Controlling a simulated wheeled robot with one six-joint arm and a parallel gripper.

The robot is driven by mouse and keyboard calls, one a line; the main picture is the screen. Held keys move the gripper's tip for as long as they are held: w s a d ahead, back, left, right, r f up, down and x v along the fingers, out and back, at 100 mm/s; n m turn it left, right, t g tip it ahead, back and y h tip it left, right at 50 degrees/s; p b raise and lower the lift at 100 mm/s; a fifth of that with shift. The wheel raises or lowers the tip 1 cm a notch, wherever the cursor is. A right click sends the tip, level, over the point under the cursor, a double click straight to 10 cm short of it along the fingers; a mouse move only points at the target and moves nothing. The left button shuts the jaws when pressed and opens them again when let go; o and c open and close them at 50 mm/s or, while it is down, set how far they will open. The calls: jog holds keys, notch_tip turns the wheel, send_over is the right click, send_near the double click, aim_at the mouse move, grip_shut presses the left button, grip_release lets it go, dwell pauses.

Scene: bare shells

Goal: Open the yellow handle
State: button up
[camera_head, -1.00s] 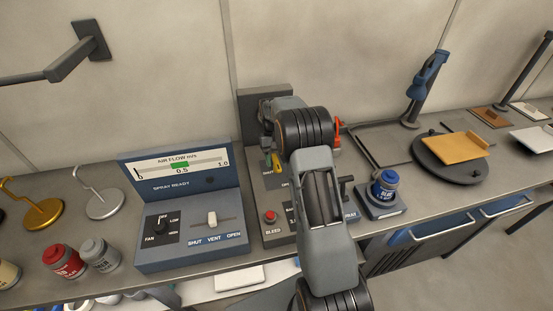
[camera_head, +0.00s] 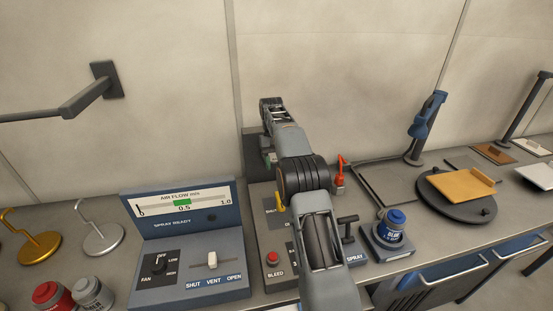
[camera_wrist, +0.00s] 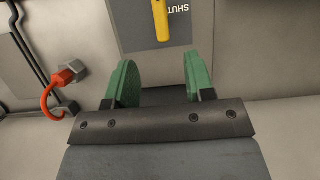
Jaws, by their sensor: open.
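The yellow handle (camera_wrist: 160,20) shows at the top of the wrist view, on a grey plate marked SHUT (camera_wrist: 182,28). In the head view the handle (camera_head: 281,202) is a small yellow piece beside my arm, partly hidden by it. My gripper (camera_wrist: 155,82) is open, its two green fingers apart with nothing between them. In the wrist view the handle lies above the fingertips in the picture, apart from them. In the head view my arm covers much of the panel, and the fingers are mostly hidden.
An orange-red hose fitting (camera_head: 340,170) stands right of my arm. An air flow box (camera_head: 190,245) is to the left. A blue jar (camera_head: 390,225) sits on a stand to the right. A red BLEED button (camera_head: 272,258) is on the panel front.

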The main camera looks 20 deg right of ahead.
jog(key=shift+w+r, duration=0.15)
jog(key=shift+r, duration=0.4)
notch_tip(320, 180, down, 6)
jog(key=t, duration=0.1)
jog(key=s+a+r+t, duration=0.2)
jog(key=s+a, duration=0.1)
jog(key=s, duration=0.6)
jog(key=s+a+r+n+t, duration=0.1)
jog(key=s+a+r+t, duration=0.2)
jog(key=s, duration=0.7)
jog(key=s+a+r+n+t, duration=0.1)
jog(key=s+a+r+t, duration=0.2)
jog(key=s, duration=0.6)
jog(key=shift+s+a+r+h, duration=0.2)
jog(key=shift+a+h, duration=0.2)
jog(key=shift+a, duration=0.7)
